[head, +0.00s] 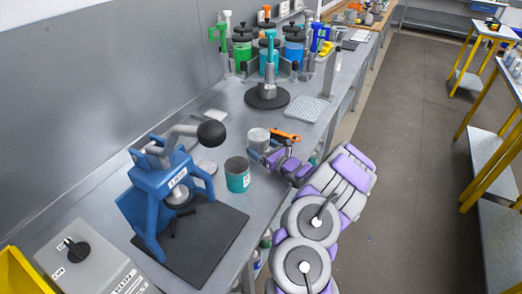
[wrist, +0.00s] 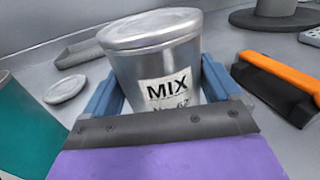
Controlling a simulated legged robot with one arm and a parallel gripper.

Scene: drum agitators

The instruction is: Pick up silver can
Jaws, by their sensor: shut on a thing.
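The silver can (wrist: 155,60) has a lid and a white label reading "MIX". It stands between the fingers of my gripper (wrist: 160,95) in the wrist view, with a blue finger at each side. In the head view the silver can (head: 258,138) is on or just above the grey bench, at the end of my gripper (head: 262,147). My gripper is shut on the can. The can's lower part is hidden behind the gripper, so I cannot tell whether its base touches the bench.
A teal can (head: 237,175) stands left of the silver can. A blue press (head: 165,190) on a black mat is farther left. An orange-handled tool (head: 285,136) lies close to the right. A stand with a round black base (head: 267,98) and a grey perforated pad (head: 306,109) are behind.

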